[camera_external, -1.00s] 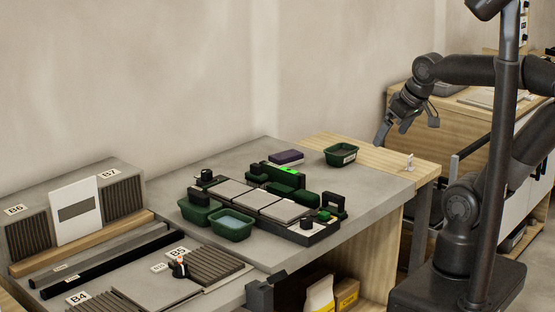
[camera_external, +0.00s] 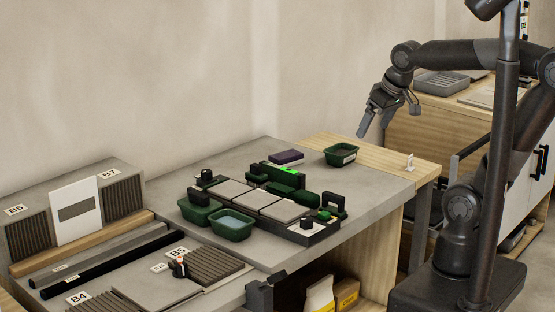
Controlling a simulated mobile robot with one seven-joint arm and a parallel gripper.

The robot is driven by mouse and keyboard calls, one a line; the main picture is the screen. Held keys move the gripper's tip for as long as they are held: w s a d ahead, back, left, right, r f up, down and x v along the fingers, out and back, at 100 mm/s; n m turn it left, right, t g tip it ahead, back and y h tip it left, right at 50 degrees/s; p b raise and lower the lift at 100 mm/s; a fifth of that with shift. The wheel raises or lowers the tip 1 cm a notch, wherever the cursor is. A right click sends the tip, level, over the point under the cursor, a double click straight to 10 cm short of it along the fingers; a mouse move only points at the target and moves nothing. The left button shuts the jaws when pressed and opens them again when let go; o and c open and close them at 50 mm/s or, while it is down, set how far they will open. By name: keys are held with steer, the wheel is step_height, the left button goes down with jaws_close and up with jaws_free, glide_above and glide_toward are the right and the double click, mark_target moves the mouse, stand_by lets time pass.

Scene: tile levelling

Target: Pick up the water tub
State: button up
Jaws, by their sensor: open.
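A green tub with light bluish water (camera_external: 233,226) sits on the grey bench, at the front left of the tile fixture. A second green tub (camera_external: 196,211) stands close beside it on the left. A third green tub (camera_external: 341,155) with dark contents and a white label sits on the wooden part of the bench. My gripper (camera_external: 376,126) is open and empty, in the air above and to the right of the third tub. It is well apart from the water tub, which stands far to its lower left.
A black fixture (camera_external: 318,236) with light tiles and green blocks stands right behind the water tub. A purple-topped block (camera_external: 286,157) lies near the back. Labelled tile racks (camera_external: 122,197) fill the left. A small white item (camera_external: 410,161) stands at the right end.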

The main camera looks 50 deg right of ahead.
steer(key=w+a+g, duration=0.2)
steer(key=w+a, duration=0.6)
steer(key=w, duration=0.1)
steer(key=g, duration=0.3)
glide_above(230, 224)
steer(key=s+a, duration=0.3)
step_height(230, 224, down, 11)
steer(key=f, duration=0.5)
steer(key=shift+a+f, duration=0.15)
steer(key=shift+a, duration=0.15)
steer(key=shift+d+f, duration=0.2)
steer(key=shift+f, duration=1.35)
steer(key=shift+d+f, duration=0.2)
steer(key=shift+f, duration=1.3)
steer(key=shift+c, duration=0.2)
steer(key=c, duration=1.1)
